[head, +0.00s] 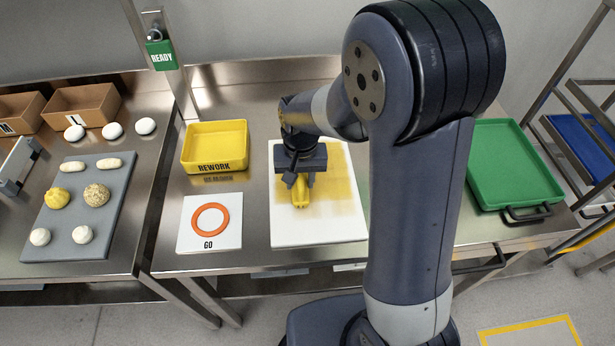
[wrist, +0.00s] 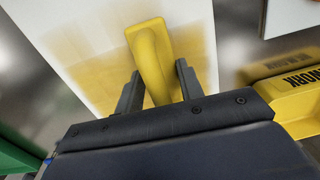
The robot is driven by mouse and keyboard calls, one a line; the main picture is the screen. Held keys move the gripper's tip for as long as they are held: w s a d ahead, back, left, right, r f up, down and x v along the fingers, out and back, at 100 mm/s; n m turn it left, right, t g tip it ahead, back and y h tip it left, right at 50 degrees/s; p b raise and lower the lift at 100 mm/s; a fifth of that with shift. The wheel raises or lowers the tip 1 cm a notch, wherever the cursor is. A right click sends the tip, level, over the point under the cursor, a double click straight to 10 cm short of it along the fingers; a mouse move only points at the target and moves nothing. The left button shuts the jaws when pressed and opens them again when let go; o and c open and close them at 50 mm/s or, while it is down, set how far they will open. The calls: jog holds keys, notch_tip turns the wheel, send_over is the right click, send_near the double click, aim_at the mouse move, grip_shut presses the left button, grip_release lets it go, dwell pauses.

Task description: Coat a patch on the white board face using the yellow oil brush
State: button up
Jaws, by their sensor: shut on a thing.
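The white board (head: 318,227) lies flat on the steel table in the head view, with a translucent yellow patch over much of its upper part. In the wrist view, the board (wrist: 70,22) also carries yellow smears (wrist: 90,65). The yellow oil brush (head: 300,192) is held over the patch, near its lower left. My gripper (wrist: 158,85) is shut on the yellow brush (wrist: 150,55), one finger on each side of it. The brush's far end points down toward the board; whether it touches is hard to tell. My arm hides part of the board's right side.
A yellow REWORK tray (head: 215,166) stands left of the board, with a GO card (head: 183,240) in front of it. A green tray (head: 515,165) is at the right. A grey board with dough pieces (head: 75,225) is at far left.

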jog(key=shift+a, duration=2.85)
jog(key=shift+s, duration=0.75)
jog(key=shift+d, duration=9.15)
jog(key=shift+s+r, duration=0.1)
jog(key=shift+s, duration=0.7)
jog(key=shift+a, duration=9.15)
jog(key=shift+s, duration=0.8)
jog(key=shift+d, duration=3.8)
